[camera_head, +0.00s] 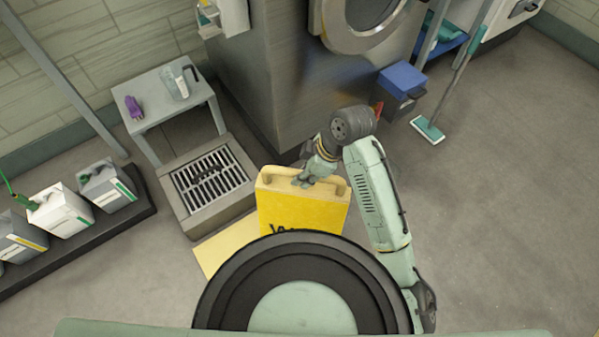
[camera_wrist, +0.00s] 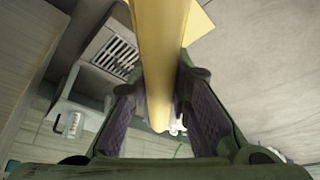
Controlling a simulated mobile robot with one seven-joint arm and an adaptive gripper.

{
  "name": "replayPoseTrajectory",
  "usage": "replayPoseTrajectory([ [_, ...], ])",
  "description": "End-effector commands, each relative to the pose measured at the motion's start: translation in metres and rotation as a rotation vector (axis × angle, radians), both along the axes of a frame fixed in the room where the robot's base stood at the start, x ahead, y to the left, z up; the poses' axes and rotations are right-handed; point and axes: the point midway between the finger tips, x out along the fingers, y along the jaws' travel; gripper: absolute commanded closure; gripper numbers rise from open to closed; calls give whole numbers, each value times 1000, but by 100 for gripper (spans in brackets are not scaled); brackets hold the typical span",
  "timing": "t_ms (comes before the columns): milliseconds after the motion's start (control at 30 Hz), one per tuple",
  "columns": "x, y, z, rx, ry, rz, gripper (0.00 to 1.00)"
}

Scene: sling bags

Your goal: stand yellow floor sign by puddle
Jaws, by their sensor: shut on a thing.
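The yellow floor sign (camera_head: 303,210) is in front of me in the head view, with dark lettering partly hidden by my own body. My gripper (camera_head: 308,180) is shut on its top edge. In the wrist view the sign (camera_wrist: 160,60) runs as a yellow band between the two fingers (camera_wrist: 168,110). A paler yellow panel (camera_head: 225,248) shows at its lower left; I cannot tell whether it is the sign's other leaf. Whether the sign's lower edge touches the floor is hidden. I cannot make out a puddle in either view.
A floor drain grate (camera_head: 210,182) in a raised frame lies left of the sign. A small grey table (camera_head: 170,95) stands behind it. White jugs (camera_head: 60,212) line a dark tray at left. A blue-lidded bin (camera_head: 402,80) and a mop (camera_head: 428,128) stand at back right. The right floor is clear.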

Motion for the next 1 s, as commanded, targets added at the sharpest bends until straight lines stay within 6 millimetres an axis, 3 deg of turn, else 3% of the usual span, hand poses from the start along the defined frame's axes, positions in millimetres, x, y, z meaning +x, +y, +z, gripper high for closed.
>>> replayPoseTrajectory([
  [433,0,0,-3,1,-2,0,100],
  [467,0,0,-3,-1,0,0,80],
  [500,0,-1,-3,-1,0,0,78],
  [733,0,0,-3,-1,0,0,62],
  [1000,0,0,-2,-1,0,0,62],
])
